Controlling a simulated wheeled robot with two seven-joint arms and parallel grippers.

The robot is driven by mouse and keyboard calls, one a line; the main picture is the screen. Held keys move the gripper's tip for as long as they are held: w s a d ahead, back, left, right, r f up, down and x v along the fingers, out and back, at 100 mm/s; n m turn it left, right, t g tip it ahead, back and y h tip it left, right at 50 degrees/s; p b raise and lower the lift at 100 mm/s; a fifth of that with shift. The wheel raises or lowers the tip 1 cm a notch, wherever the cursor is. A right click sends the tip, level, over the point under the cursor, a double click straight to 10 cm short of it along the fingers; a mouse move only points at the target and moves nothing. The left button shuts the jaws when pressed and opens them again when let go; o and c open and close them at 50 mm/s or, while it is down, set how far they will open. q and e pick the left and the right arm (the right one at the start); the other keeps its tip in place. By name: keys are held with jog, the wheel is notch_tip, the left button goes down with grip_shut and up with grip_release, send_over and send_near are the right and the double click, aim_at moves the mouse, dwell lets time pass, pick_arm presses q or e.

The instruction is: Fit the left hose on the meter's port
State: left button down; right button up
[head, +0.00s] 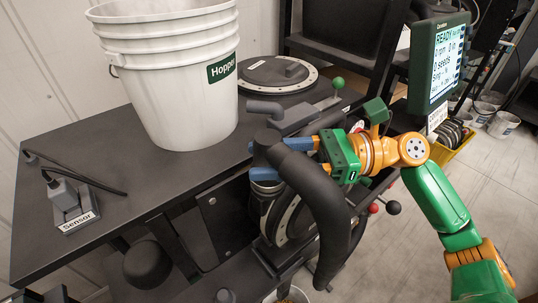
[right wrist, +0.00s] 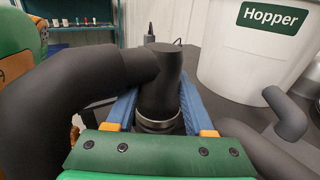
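The thick black hose (head: 325,200) arches from an elbow near the meter's top and hangs down in front of the meter's round housing (head: 288,215). My right gripper (head: 280,158) has its blue fingers on both sides of the hose's elbow end. The right wrist view shows this hose end (right wrist: 160,85) upright between the fingers, which appear to press on it. The port with its pale metal ring (right wrist: 158,125) is directly below the hose end. I see no clear gap, but cannot tell how far the hose is on. My left gripper is not in view.
A white hopper bucket (head: 180,75) stands behind on the dark table (head: 130,180). A grey hose stub (head: 266,108) and a round lid (head: 275,75) are beside it. A sensor block (head: 75,208) sits at left. A display (head: 437,62) reads READY.

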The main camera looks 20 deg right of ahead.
jog(key=o, duration=0.4)
jog(key=shift+s+d+f+b, duration=0.2)
jog(key=shift+d+b, duration=0.4)
jog(key=shift+s+d+f+b, duration=0.15)
jog(key=shift+d+b, duration=0.4)
jog(key=v, duration=0.2)
jog(key=b+v, duration=0.1)
jog(key=v, duration=0.1)
jog(key=shift+s+d+r+b, duration=0.15)
jog(key=shift+r+b, duration=0.1)
jog(key=shift+b, duration=0.05)
jog(key=shift+r, duration=0.2)
